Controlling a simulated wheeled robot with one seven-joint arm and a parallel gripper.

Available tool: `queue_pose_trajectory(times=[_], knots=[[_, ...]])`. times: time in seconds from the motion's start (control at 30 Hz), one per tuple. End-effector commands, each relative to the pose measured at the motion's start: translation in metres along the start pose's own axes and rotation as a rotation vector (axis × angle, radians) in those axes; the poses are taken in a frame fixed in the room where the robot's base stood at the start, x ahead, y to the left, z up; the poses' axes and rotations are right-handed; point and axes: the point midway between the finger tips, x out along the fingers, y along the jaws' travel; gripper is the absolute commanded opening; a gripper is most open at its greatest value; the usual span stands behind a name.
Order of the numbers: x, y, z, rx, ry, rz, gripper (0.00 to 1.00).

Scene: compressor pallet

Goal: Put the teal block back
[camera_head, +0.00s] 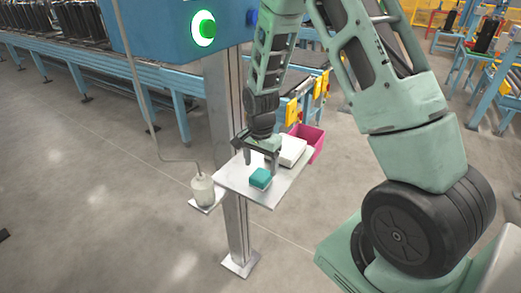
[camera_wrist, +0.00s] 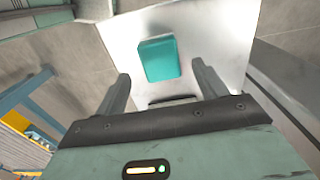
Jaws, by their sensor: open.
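The teal block (camera_head: 260,178) sits on a small white shelf (camera_head: 232,183) fixed to a grey post. It also shows in the wrist view (camera_wrist: 159,59), on the bare shelf surface (camera_wrist: 215,25). My gripper (camera_head: 260,165) is above the shelf, close to the block. In the wrist view my gripper (camera_wrist: 160,85) has its two fingers spread apart, with nothing between them. The block lies ahead of the fingertips, roughly centred between them. Whether a finger touches it cannot be told.
A white box (camera_head: 293,150) lies on the shelf behind my gripper, and a magenta bin (camera_head: 308,140) is beyond it. A pale bottle (camera_head: 202,188) stands on a small plate left of the post (camera_head: 222,110). A blue cabinet with a green-lit button (camera_head: 204,28) is above.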

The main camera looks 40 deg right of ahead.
Motion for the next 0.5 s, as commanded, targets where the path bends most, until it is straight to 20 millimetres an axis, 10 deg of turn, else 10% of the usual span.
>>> queue_pose_trajectory(times=[0.5], knots=[[-0.070,-0.002,0.009,-0.036,-0.004,-0.004,0.72]])
